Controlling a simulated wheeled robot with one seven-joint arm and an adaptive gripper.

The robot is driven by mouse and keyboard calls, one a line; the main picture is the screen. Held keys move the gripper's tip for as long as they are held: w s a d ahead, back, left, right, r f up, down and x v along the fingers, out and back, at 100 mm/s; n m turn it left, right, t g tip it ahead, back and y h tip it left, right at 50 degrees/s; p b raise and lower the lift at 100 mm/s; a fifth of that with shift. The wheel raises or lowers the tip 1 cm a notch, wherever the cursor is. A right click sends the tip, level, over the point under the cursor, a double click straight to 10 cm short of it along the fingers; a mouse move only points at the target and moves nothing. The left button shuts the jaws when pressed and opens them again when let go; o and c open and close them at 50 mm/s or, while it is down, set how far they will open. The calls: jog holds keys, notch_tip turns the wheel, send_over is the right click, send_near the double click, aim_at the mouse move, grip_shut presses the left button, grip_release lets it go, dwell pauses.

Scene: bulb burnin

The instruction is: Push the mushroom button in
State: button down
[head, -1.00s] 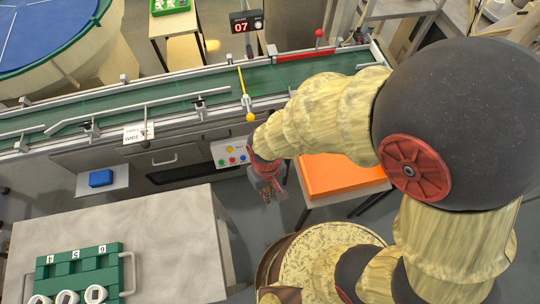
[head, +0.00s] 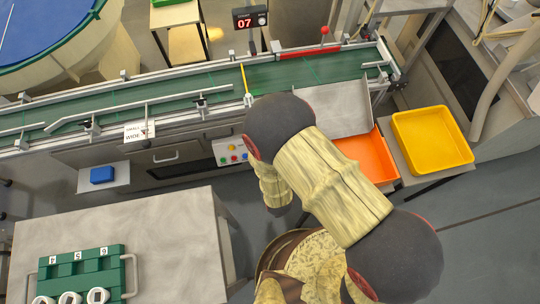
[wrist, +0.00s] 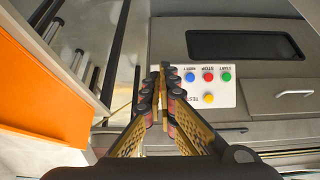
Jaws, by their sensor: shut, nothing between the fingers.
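A white control panel (head: 222,149) sits on the front of the conveyor bench. In the wrist view it appears upside down (wrist: 225,102), with blue (wrist: 190,77), red (wrist: 208,77) and green (wrist: 226,77) buttons in a row and a yellow button (wrist: 208,98) apart from them. The red one is labelled STOP. I cannot tell from the shapes which is the mushroom button. My gripper (wrist: 162,72) is shut and empty, its tips left of the blue button in the wrist view. The gap to the panel is unclear. In the head view my arm hides the gripper.
An orange tray (head: 372,165) and a yellow bin (head: 432,138) stand right of the panel. The orange tray's side also shows close at left in the wrist view (wrist: 40,110). The green conveyor (head: 180,98) runs above. A table with a green rack (head: 110,262) is at lower left.

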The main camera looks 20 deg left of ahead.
jog(key=shift+w+a+r+t+y, duration=0.2)
jog(key=shift+w+a+r+t, duration=0.15)
jog(key=shift+w+r, duration=0.2)
jog(key=shift+w+a+r+t+y, duration=0.25)
jog(key=shift+w+a+r, duration=0.2)
jog(key=shift+w, duration=0.2)
jog(key=w+r+b+x, duration=0.1)
jog(key=b+x, duration=0.4)
jog(key=x, duration=0.8)
jog(key=shift+w+a+f, duration=0.2)
jog(key=shift+a+f, duration=0.1)
jog(key=shift+f, duration=0.05)
